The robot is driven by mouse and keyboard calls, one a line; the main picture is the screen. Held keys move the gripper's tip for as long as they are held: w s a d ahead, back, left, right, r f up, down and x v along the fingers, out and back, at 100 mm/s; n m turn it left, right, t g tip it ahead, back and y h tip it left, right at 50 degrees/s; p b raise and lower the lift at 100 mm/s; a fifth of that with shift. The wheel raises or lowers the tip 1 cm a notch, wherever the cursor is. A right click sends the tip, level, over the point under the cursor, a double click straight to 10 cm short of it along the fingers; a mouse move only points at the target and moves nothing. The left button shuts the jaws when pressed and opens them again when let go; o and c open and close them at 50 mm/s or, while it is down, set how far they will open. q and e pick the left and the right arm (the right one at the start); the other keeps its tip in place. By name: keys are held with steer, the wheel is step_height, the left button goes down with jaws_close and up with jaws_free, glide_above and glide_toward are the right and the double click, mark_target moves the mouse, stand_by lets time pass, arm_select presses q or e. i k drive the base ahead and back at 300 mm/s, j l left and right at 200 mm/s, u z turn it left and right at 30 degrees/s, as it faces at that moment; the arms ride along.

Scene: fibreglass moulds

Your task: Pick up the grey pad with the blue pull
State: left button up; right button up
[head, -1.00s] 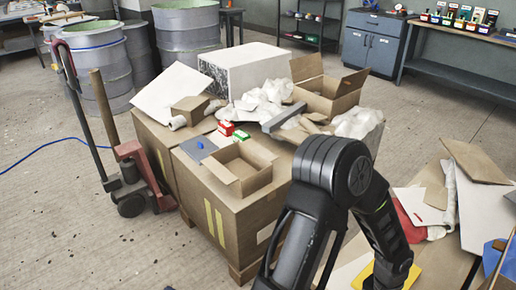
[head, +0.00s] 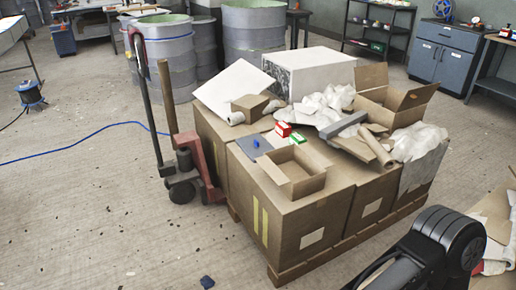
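A flat grey pad (head: 250,147) lies on top of the cardboard boxes near their left front corner, with a small blue pull (head: 256,142) standing on it. An open, empty cardboard box (head: 297,180) stands just in front and to the right of the pad. Part of my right arm shows at the lower right, well away from the pad. Neither gripper is in view.
A red pallet jack (head: 188,165) stands against the stack's left side. A red box (head: 283,129), a green-and-white box (head: 298,138), crumpled white sheeting (head: 420,141) and a white panel (head: 235,88) lie around the pad. Open floor (head: 110,220) is at the left; a dark blue object (head: 207,282) lies there.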

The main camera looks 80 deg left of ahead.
mark_target(254, 146)
steer(key=u, duration=2.9)
steer(key=l, duration=0.75)
